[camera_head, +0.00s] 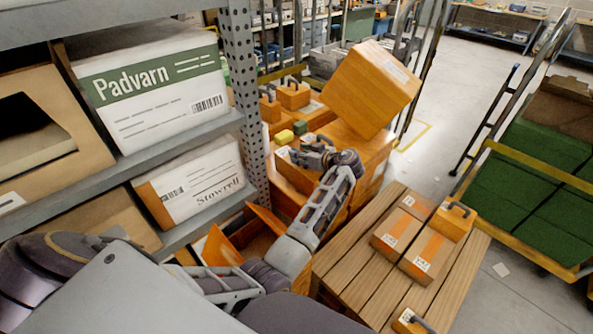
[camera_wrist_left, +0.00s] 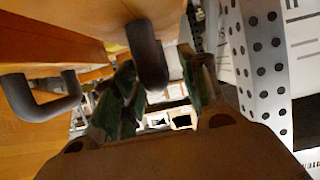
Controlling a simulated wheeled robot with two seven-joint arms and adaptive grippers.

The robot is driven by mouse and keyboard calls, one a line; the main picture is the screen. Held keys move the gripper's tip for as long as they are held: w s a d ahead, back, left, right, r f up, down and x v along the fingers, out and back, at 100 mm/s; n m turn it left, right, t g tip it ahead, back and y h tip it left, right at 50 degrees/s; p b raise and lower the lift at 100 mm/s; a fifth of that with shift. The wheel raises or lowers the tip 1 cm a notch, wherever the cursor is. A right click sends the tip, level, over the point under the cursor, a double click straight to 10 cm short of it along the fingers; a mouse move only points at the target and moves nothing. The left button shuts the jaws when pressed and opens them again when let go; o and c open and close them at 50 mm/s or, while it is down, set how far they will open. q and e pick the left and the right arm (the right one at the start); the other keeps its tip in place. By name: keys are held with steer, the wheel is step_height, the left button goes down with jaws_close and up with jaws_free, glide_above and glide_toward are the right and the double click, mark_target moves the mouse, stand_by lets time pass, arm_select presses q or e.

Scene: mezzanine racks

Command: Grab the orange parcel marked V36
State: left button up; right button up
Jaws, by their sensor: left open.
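Several orange parcels are in view, and no mark V36 is readable on any of them. A large orange box (camera_head: 365,90) sits tilted above the stack behind my left gripper. Small orange parcels with dark handles (camera_head: 293,95) stand on boxes further back. My left gripper (camera_head: 318,152) is open over the orange boxes beside the rack post. In the left wrist view, a dark handle (camera_wrist_left: 147,55) on an orange face appears between the open fingers (camera_wrist_left: 160,100); contact is unclear. My right gripper is not in view.
A rack with a perforated post (camera_head: 243,90) and a white Padvarn box (camera_head: 150,85) stands left of the gripper. Brown boxes (camera_head: 427,255) lie on the slatted top (camera_head: 345,265). A cart with green crates (camera_head: 530,180) is at right. Bare floor lies beyond.

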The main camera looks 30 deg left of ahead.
arm_select(q)
steer(key=shift+d+r, duration=0.1)
steer(key=shift+d, duration=0.1)
steer(key=shift+a, duration=0.1)
steer(key=shift+c, duration=0.3)
jaws_close()
steer(key=shift+r, duration=0.1)
